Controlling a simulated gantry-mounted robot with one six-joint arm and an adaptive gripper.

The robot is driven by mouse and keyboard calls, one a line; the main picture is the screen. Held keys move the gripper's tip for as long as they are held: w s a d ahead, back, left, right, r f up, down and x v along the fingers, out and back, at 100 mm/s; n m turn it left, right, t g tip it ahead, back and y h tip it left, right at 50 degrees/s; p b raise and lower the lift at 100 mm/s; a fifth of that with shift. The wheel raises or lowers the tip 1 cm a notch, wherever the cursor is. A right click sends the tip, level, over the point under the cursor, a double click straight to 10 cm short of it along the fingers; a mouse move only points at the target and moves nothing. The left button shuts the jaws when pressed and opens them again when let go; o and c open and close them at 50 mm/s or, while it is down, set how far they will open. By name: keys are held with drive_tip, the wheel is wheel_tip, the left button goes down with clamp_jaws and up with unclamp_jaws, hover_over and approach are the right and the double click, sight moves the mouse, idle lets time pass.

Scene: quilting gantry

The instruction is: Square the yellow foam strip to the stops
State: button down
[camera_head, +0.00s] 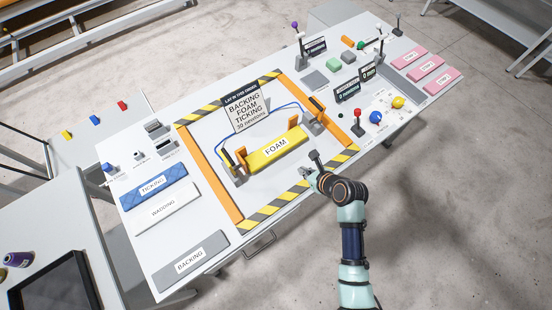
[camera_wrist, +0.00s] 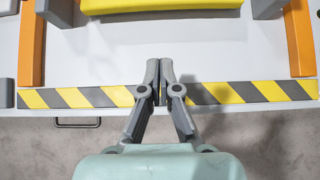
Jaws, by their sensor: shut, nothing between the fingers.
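The yellow foam strip (camera_head: 266,158), labelled FOAM, lies in the middle of the framed work area. Its near edge (camera_wrist: 160,6) shows at the top of the wrist view, and the rest is cut off there. Grey blocks, left (camera_head: 239,178) and right (camera_head: 313,127), stand by its two ends, with orange pieces beside them. I cannot tell whether the strip touches them or lies exactly square. My gripper (camera_wrist: 159,66) is shut and empty, on the near side of the strip and apart from it, above the near striped edge. It also shows in the head view (camera_head: 312,164).
Orange rails, left (camera_head: 210,176) and right (camera_head: 308,92), and striped bands bound the area. A sign (camera_head: 243,108) stands behind the strip. Blue ticking (camera_head: 153,188), white wadding (camera_head: 167,211) and grey backing (camera_head: 190,260) lie left. Knobs and pink blocks (camera_head: 424,69) are at right.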

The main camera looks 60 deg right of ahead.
sight(276, 149)
drive_tip(key=b+x, duration=0.2)
drive_tip(key=x, duration=0.8)
drive_tip(key=shift+f, duration=0.1)
drive_tip(key=shift+w+d+r, duration=0.1)
drive_tip(key=shift+w+d, duration=0.25)
drive_tip(key=shift+w, duration=0.25)
drive_tip(key=shift+w+d+r, duration=0.1)
drive_tip(key=shift+w+d, duration=0.2)
drive_tip(key=shift+w, duration=0.25)
drive_tip(key=shift+w+d, duration=0.3)
drive_tip(key=shift+w, duration=0.2)
